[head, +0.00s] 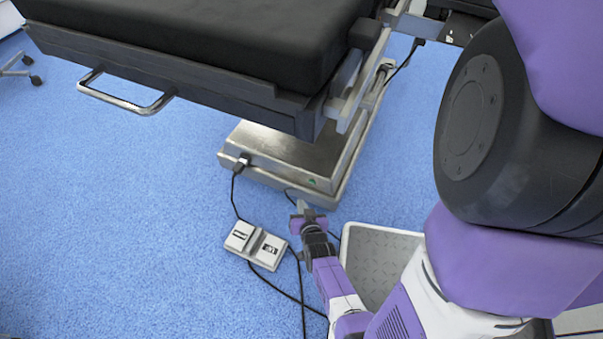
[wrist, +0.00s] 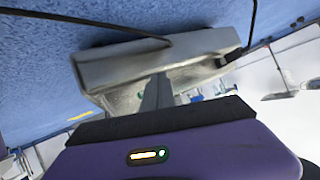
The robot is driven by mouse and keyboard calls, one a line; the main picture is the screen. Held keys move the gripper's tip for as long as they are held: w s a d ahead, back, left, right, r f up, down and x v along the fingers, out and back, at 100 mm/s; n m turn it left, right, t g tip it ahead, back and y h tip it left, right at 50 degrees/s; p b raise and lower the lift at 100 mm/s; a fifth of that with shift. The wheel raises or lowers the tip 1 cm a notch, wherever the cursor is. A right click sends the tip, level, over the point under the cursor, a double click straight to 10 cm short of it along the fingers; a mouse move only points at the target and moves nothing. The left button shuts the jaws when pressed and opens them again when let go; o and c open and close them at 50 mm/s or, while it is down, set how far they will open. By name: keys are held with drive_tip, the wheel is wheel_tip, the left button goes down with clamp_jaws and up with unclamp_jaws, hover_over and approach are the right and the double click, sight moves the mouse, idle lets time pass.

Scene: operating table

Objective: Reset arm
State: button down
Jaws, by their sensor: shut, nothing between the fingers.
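My gripper (head: 302,208) is at the end of my purple and black arm, low in front of the operating table's metal base (head: 290,158). In the wrist view the fingers of my gripper (wrist: 158,90) are together and hold nothing. They point toward a grey metal body with a dark cable across it, which looks like the table base (wrist: 120,65). Whether the fingertips touch it, I cannot tell.
The operating table's black padded top (head: 210,35) overhangs at the upper left, with a metal side handle (head: 125,103). A white foot pedal (head: 243,232) and black cables (head: 275,280) lie on the blue floor left of my arm. Open floor (head: 90,230) extends left.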

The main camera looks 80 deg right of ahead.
drive_tip(key=shift+r, duration=0.1)
drive_tip(key=w+a+r+n+t+h, duration=0.15)
drive_tip(key=a+r, duration=0.25)
drive_tip(key=r, duration=1.1)
drive_tip(key=s+a+r+n+t+y+p, duration=0.1)
drive_tip(key=s+a+r+n+t+y, duration=0.3)
drive_tip(key=a+r+n+y, duration=0.55)
drive_tip(key=s+a+r+n+t+y, duration=0.3)
drive_tip(key=a+r+n+t+y, duration=0.15)
drive_tip(key=a+r, duration=1)
wheel_tip(320, 180, up, 34)
drive_tip(key=h+p, duration=0.1)
drive_tip(key=p, duration=3.4)
drive_tip(key=shift+a, duration=0.4)
